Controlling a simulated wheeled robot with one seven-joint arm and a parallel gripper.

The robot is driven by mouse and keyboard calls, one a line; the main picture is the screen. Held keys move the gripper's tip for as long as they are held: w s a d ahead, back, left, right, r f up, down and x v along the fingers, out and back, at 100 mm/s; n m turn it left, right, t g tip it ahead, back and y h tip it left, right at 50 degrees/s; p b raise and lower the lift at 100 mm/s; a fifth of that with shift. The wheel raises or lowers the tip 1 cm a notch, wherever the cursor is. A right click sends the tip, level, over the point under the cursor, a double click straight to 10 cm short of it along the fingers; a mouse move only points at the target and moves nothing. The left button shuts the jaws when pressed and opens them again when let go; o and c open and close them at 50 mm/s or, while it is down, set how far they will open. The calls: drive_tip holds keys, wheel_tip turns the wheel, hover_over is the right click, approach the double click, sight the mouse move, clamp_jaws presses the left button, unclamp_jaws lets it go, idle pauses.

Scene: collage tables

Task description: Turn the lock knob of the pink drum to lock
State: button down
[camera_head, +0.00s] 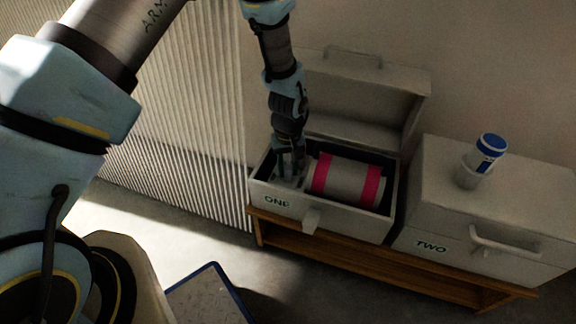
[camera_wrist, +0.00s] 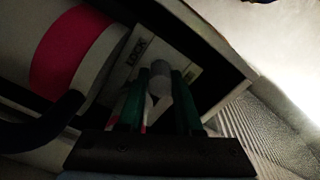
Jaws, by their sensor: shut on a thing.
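The pink drum (camera_head: 346,181) is white with pink bands and lies on its side in the open box marked ONE (camera_head: 345,224). In the wrist view its pink band (camera_wrist: 70,47) shows at the upper left. My gripper (camera_head: 289,172) reaches down into the box at the drum's left end. In the wrist view my gripper (camera_wrist: 160,97) has its green-padded fingers shut on a pale grey knob (camera_wrist: 160,69). A light plate with the word LOCK (camera_wrist: 136,51) sits beside the knob. The knob's lower part is partly hidden by the fingers.
The raised lid (camera_head: 365,100) of box ONE stands behind the drum. A closed box marked TWO (camera_head: 500,215) is to the right, with a blue and white canister (camera_head: 484,160) on top. Both stand on a wooden bench (camera_head: 330,257). A ribbed wall panel (camera_head: 190,110) is close on the left.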

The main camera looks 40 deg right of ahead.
drive_tip(key=m+p, duration=0.1)
drive_tip(key=m, duration=0.2)
drive_tip(key=shift+r+m, duration=0.1)
drive_tip(key=shift+m, duration=0.3)
drive_tip(key=m+p, duration=0.1)
drive_tip(key=m, duration=0.2)
drive_tip(key=shift+m+p, duration=0.3)
drive_tip(key=m+p, duration=0.1)
drive_tip(key=m, duration=0.2)
drive_tip(key=shift+m, duration=0.3)
drive_tip(key=shift+m+p, duration=0.4)
drive_tip(key=shift+m, duration=1.5)
drive_tip(key=c, duration=0.6)
unclamp_jaws()
